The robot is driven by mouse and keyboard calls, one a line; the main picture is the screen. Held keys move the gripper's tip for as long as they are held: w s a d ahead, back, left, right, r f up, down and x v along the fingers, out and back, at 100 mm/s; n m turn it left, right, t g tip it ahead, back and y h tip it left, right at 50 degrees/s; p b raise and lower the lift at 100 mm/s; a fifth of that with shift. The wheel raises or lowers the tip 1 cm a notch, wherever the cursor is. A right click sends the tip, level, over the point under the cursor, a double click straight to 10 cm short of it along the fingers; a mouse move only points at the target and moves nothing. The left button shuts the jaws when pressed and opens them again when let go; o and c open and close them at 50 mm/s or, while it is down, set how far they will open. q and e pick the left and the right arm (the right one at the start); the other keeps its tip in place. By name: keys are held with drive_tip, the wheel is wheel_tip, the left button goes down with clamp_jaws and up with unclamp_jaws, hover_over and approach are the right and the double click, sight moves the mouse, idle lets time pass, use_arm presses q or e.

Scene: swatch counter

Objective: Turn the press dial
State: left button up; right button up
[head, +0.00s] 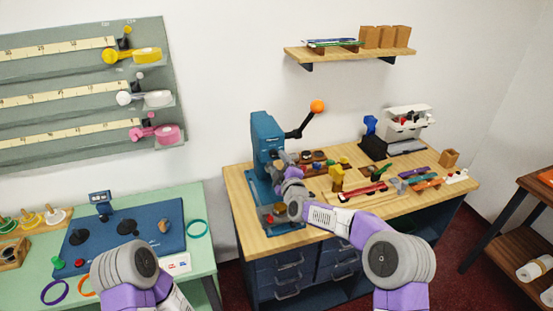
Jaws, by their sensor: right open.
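The blue press (264,135) stands at the left end of the wooden-topped bench. Its black lever with an orange ball (317,106) sticks up to the right. My right gripper (280,166) is open, close to the front of the press head. I cannot tell whether it touches the press. The press dial cannot be made out; the gripper and wrist cover part of the press front. A small red part (268,218) shows low at the press base. Of my left arm only a link shows at the bottom left; its gripper is out of view.
The bench top (240,205) holds red, green and orange tools right of my wrist. A grey-white machine (404,122) stands at the back right. A wall shelf (350,55) hangs above. A green table with a blue mat (140,224) is at left.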

sight(276, 157)
drive_tip(key=shift+x, duration=1.7)
drive_tip(key=shift+c, duration=0.3)
drive_tip(key=c, duration=1)
